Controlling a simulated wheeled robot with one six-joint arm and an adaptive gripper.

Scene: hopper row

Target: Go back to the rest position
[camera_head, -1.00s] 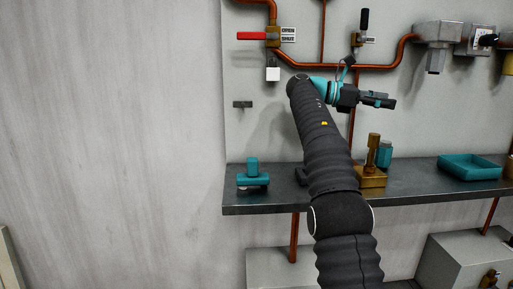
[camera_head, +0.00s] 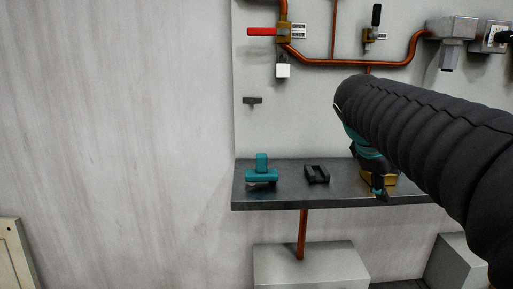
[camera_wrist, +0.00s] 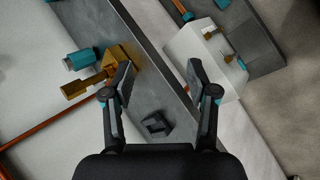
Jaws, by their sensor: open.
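My gripper (camera_wrist: 160,95) is open and empty in the wrist view, its two black fingers spread over the front edge of the dark shelf (camera_wrist: 146,82). In the head view my arm reaches in from the right, and my gripper hangs low in front of the shelf, largely hidden behind the arm. A brass block (camera_head: 391,183) on the shelf is partly covered by my gripper there; in the wrist view the brass piece (camera_wrist: 117,66) lies beside the left finger, apart or touching I cannot tell.
A teal-handled tool (camera_head: 261,174) and a small black holder (camera_head: 317,174) stand on the shelf. Copper pipes, a red-handled valve (camera_head: 264,32) and a white padlock (camera_head: 283,70) are on the wall panel. A grey box (camera_head: 310,268) stands below. The left wall side is clear.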

